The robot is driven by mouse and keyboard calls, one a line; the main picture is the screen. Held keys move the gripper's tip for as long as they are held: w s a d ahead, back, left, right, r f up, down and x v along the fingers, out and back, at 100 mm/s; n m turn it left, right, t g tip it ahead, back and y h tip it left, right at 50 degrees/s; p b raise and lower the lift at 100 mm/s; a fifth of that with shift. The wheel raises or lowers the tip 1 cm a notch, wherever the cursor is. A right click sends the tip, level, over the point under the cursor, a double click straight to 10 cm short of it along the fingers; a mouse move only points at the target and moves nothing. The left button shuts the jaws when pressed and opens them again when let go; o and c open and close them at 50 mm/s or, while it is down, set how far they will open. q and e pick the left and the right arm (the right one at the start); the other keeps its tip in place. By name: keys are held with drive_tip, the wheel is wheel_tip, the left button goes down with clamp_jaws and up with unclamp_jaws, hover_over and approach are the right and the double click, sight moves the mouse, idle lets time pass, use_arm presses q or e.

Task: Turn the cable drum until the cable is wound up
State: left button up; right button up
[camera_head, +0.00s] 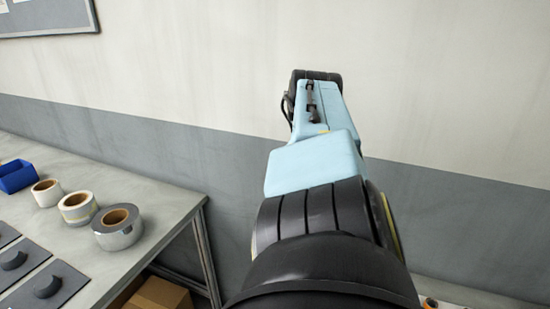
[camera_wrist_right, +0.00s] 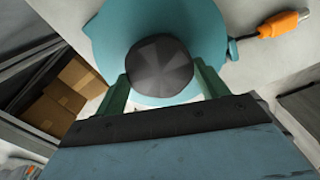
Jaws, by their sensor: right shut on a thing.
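In the right wrist view a teal round drum (camera_wrist_right: 106,42) fills the top middle, with a dark faceted knob (camera_wrist_right: 160,66) standing out from its face. My right gripper (camera_wrist_right: 161,80) is shut on this knob, with one green finger on each side. The fingertips are partly hidden by the knob and the drum's edge. An orange plug (camera_wrist_right: 283,24) with a metal tip lies just right of the drum, joined to a short teal piece beside the drum's rim. In the head view my right arm hides the drum and gripper. My left gripper is in neither view.
In the head view a grey bench (camera_head: 152,203) at left holds several tape rolls, including a silver one (camera_head: 118,232), and a blue bin (camera_head: 16,175). A cardboard box (camera_head: 160,295) sits under it. A wall stands behind my arm.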

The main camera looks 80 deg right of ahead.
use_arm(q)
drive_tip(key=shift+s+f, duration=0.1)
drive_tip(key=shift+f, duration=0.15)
use_arm(e)
drive_tip(key=shift+a+n, duration=0.1)
drive_tip(key=shift+n, duration=0.3)
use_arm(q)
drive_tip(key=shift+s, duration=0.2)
use_arm(e)
drive_tip(key=o, duration=1.4)
use_arm(q)
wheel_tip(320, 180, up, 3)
drive_tip(key=p, duration=0.3)
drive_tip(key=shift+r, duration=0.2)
use_arm(e)
wheel_tip(320, 180, up, 13)
drive_tip(key=shift+r, duration=0.15)
